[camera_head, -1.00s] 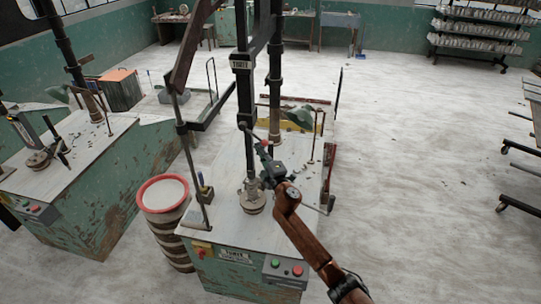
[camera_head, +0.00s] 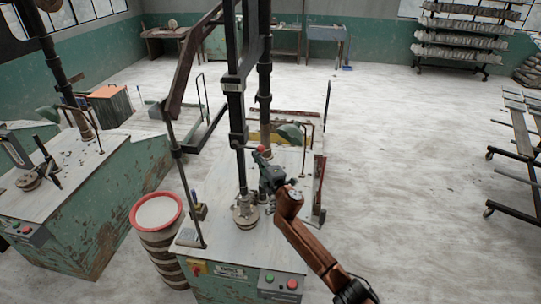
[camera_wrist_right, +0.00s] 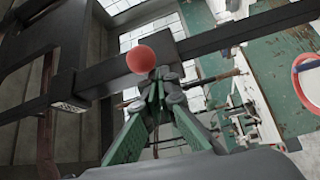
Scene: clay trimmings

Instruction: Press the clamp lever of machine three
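Machine three (camera_head: 245,295) is the green cabinet with a pale top in the middle of the head view; its front label is small and hard to read. A red ball knob (camera_head: 261,149), which looks like the clamp lever's end, is beside the dark upright column. My right gripper (camera_head: 264,163) is just below the knob, above the round base on the top. In the right wrist view its fingertips (camera_wrist_right: 160,76) come together and look shut, with the red knob (camera_wrist_right: 140,59) just beyond them. I cannot tell whether they touch. My left gripper is not in view.
A red-rimmed bucket (camera_head: 157,212) stands left of machine three. Another green machine (camera_head: 85,225) stands further left. A green button (camera_head: 269,277) and red button (camera_head: 292,284) are on the front panel. Dark bars cross above the gripper. The floor (camera_head: 420,200) to the right is clear.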

